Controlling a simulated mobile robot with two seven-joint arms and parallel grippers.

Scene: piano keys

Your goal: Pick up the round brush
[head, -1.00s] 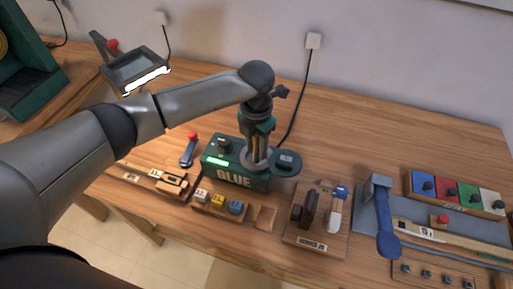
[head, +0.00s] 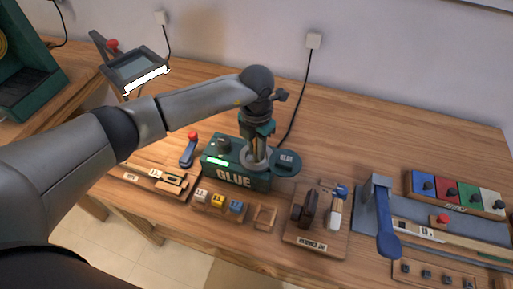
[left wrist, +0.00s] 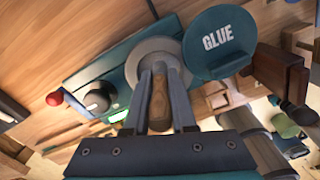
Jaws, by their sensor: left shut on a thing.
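The brush's brown wooden handle (left wrist: 158,104) shows in the left wrist view, upright over the round grey opening of the green glue station (head: 236,180). Its bristles are hidden, so I cannot see that it is round. My left gripper (left wrist: 160,95) points down over the opening, with its two fingers shut on the handle. In the head view, the left gripper (head: 257,145) stands over the station and hides most of the brush. My right gripper does not show.
A round green lid marked GLUE (left wrist: 219,42) lies close beside the gripper. A wooden stand (head: 318,233) with dark and white tools is to the right. A block rack (head: 222,211) stands in front. The table behind the station is mostly clear, apart from a black cable (head: 296,110).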

